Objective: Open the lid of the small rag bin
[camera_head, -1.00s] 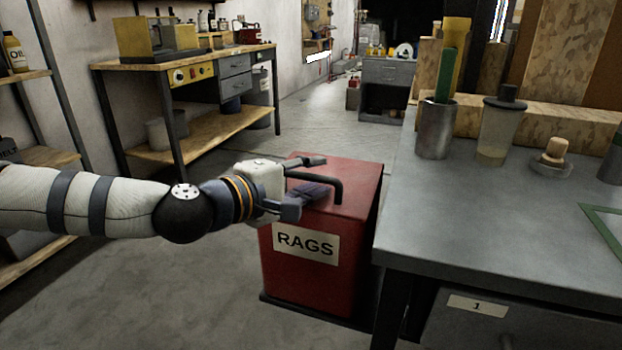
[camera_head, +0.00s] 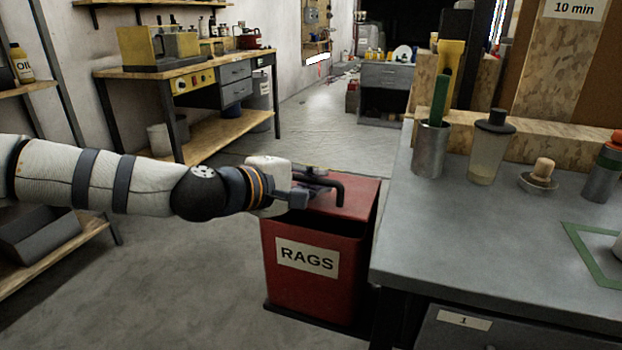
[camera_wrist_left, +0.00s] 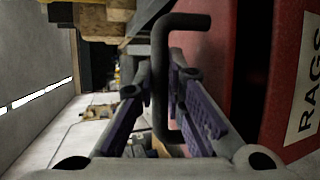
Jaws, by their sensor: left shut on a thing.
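The small rag bin (camera_head: 285,287) is a red box with a RAGS label, standing on the floor left of the grey workbench. Its red lid (camera_head: 362,197) is raised a little at the front, with a dark gap between it and the front wall. The black bar handle (camera_head: 340,189) is on the lid. My left gripper (camera_head: 319,183) is shut on the handle. In the left wrist view the handle (camera_wrist_left: 184,21) runs between the two fingers, and the dark gap shows beside the lid (camera_wrist_left: 208,60). The bin's inside is too dark to see. My right gripper is not in view.
The grey workbench (camera_head: 480,240) stands close on the bin's right, holding a metal cup (camera_head: 431,150), a jar (camera_head: 490,150) and other items. A wooden bench (camera_head: 215,130) stands at the back left. The floor left of the bin is clear.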

